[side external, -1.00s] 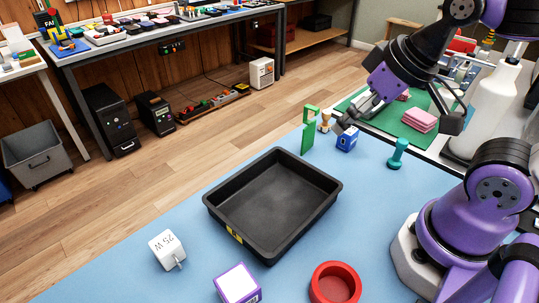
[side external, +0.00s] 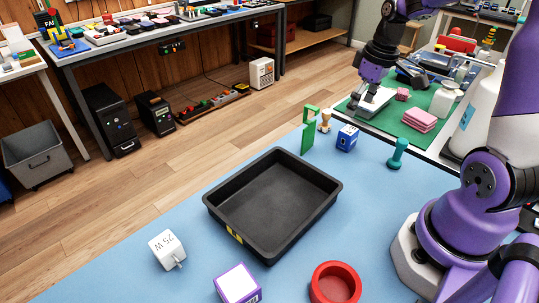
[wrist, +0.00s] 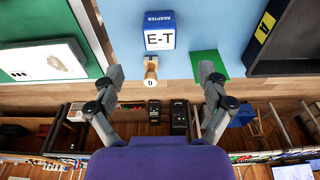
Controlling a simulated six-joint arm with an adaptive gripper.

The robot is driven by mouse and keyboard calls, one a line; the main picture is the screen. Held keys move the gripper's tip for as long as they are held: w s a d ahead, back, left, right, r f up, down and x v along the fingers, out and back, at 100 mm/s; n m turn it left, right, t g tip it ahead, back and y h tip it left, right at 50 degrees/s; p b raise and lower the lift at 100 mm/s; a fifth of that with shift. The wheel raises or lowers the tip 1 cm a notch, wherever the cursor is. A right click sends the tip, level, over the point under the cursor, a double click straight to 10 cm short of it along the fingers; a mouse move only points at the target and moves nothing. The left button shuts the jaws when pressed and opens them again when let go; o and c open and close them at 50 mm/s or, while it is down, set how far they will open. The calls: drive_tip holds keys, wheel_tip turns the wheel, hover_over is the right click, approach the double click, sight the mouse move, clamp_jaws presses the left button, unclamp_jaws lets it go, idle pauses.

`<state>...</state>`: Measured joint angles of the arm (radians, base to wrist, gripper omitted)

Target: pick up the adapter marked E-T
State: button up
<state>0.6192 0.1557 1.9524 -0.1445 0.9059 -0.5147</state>
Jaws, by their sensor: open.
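The adapter marked E-T is a blue cube (wrist: 160,33) with a white label, ahead of the fingertips at the top middle of the wrist view. In the side external view this blue cube (side external: 347,138) stands on the blue mat beside the tray's far right corner. My gripper (wrist: 161,73) is open, fingers spread wide, with nothing held. In the side external view my gripper (side external: 362,98) is behind the cube, apart from it, near the green mat's left edge.
A small wooden peg-like piece (wrist: 150,70) shows between the fingertips, next to a green upright piece (side external: 309,131). A black tray (side external: 212,209) lies to the left. A teal piece (side external: 397,154) stands right of the cube. A white bottle (side external: 444,101) stands on the green mat.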

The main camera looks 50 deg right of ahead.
sight(350, 130)
drive_tip(key=f, duration=0.3)
drive_tip(key=w+f, duration=0.1)
drive_tip(key=f, duration=0.5)
drive_tip(key=shift+w+f, duration=0.15)
drive_tip(key=shift+f, duration=0.1)
drive_tip(key=c, duration=1.1)
